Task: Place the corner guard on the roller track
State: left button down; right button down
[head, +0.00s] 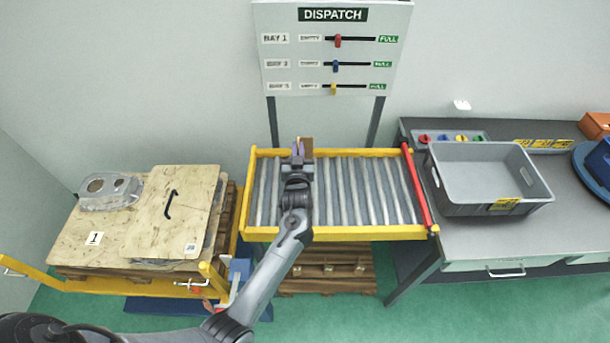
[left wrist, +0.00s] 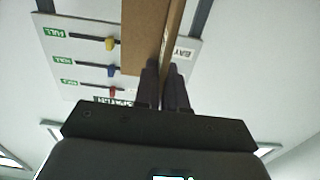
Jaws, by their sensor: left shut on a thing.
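The corner guard is a brown, cardboard-like angled piece; a small part of the corner guard (head: 307,144) shows at my left gripper's tip in the head view. My left gripper (head: 298,152) is shut on it, over the left part of the roller track. In the left wrist view, the corner guard (left wrist: 143,40) stretches up out of the frame from between the fingers (left wrist: 163,72). The roller track (head: 345,192) has grey rollers in a yellow frame and looks bare. My arm hides some rollers. I cannot tell the guard's height above them. My right gripper is not in view.
A red bar (head: 416,188) closes the track's right end. A grey bin (head: 470,208) stands on the bench at right. A pallet stack with a wooden board (head: 165,225) and a casting (head: 108,190) is at left. The dispatch board (head: 285,60) stands behind the track.

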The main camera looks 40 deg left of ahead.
pick_arm(q)
jog(key=shift+d+f, duration=0.1)
jog(key=shift+f, duration=3.35)
jog(key=shift+b, duration=0.35)
jog(key=shift+f, duration=0.2)
jog(key=c, duration=1.2)
grip_release()
jog(key=shift+r, duration=0.1)
